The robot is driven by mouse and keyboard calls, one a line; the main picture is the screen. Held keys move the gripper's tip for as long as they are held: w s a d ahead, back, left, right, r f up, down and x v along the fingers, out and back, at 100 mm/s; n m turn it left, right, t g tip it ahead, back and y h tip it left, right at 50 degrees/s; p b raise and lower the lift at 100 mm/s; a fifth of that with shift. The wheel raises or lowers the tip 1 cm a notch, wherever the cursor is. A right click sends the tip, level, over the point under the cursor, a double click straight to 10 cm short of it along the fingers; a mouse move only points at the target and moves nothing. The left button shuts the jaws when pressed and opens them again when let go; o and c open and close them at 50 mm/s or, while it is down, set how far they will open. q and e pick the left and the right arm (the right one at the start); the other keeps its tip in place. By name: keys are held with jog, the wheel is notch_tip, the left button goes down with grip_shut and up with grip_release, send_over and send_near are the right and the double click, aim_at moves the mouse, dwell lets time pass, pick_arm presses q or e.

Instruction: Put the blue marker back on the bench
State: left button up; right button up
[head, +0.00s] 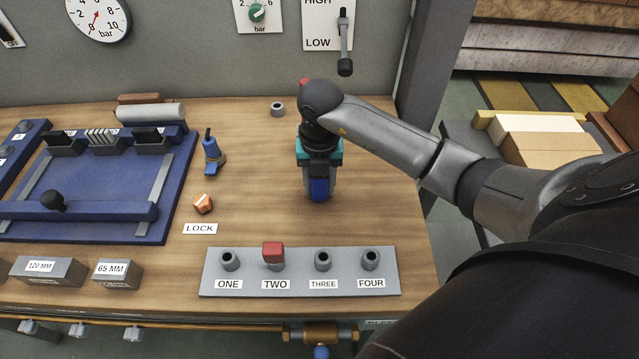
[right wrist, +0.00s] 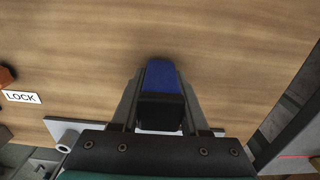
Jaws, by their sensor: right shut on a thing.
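My right gripper (head: 319,192) is shut on the blue marker (head: 319,187), a small block, over the right part of the wooden bench (head: 380,215). In the right wrist view the blue marker (right wrist: 160,76) sits between the two fingers of my right gripper (right wrist: 160,100), with a black part nearer the camera. Whether the marker touches the bench or hangs just above it, I cannot tell. My left gripper is not in view.
A grey strip (head: 300,284) with posts ONE to FOUR lies at the front; a red block (head: 273,253) sits on TWO. A blue tool (head: 211,152), an orange piece (head: 203,204) and a blue fixture (head: 110,190) are left. Bench around the marker is clear.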

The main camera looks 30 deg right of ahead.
jog(key=shift+f, duration=0.15)
jog(key=o, duration=1.1)
jog(key=shift+c, duration=0.2)
notch_tip(320, 180, up, 12)
jog(key=shift+r+p, duration=0.25)
jog(key=shift+p, duration=0.55)
